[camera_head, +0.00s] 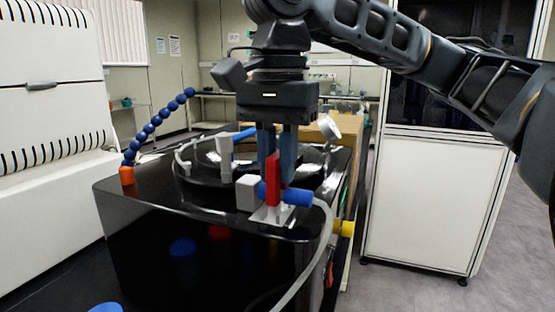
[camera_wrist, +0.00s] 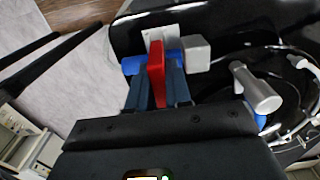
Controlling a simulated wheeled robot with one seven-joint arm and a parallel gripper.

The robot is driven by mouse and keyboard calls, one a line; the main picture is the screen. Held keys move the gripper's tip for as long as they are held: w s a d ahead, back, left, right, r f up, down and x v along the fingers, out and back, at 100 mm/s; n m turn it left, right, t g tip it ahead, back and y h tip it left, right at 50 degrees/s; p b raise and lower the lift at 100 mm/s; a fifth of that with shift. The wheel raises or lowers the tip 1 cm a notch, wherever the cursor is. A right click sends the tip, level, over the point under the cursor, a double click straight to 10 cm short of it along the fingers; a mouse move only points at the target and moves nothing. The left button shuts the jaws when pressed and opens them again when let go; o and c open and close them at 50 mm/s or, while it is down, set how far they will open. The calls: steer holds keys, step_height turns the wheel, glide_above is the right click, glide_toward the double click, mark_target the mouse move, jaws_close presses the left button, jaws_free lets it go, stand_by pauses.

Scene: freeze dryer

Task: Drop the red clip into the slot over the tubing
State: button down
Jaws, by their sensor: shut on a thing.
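The red clip (camera_head: 273,178) is a thin upright red piece, held between the blue-grey fingers of my gripper (camera_head: 277,155). In the wrist view the clip (camera_wrist: 156,72) stands between the two fingertips of my gripper (camera_wrist: 156,92). The clip's lower end is at the blue tubing connector (camera_head: 298,197), above a small clear-grey bracket (camera_head: 272,216). The clip hides part of the connector. The slot itself is hidden, so I cannot tell how deep the clip sits. Grey tubing (camera_head: 328,235) runs from the connector down the front.
A light grey block (camera_head: 248,192) sits just left of the clip. A white upright cylinder (camera_head: 225,158) and a round black lid (camera_head: 196,180) lie further back on the glossy black box (camera_head: 130,190). A blue beaded hose (camera_head: 150,128) rises at left. A yellow fitting (camera_head: 344,228) sticks out at right.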

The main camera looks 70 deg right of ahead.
steer(key=shift+s+a+f+b, duration=0.1)
steer(key=shift+s+f+b, duration=0.1)
steer(key=shift+f+b, duration=0.75)
stand_by(1.1)
steer(key=c, duration=1.4)
jaws_free()
steer(key=shift+f+p, duration=0.3)
steer(key=shift+w+r+p, duration=0.1)
steer(key=shift+r+p, duration=0.55)
steer(key=shift+p, duration=0.1)
steer(key=shift+w+r+p, duration=0.1)
steer(key=shift+r+p, duration=0.8)
steer(key=shift+r+p, duration=0.35)
steer(key=shift+p, duration=0.05)
steer(key=shift+o, duration=0.3)
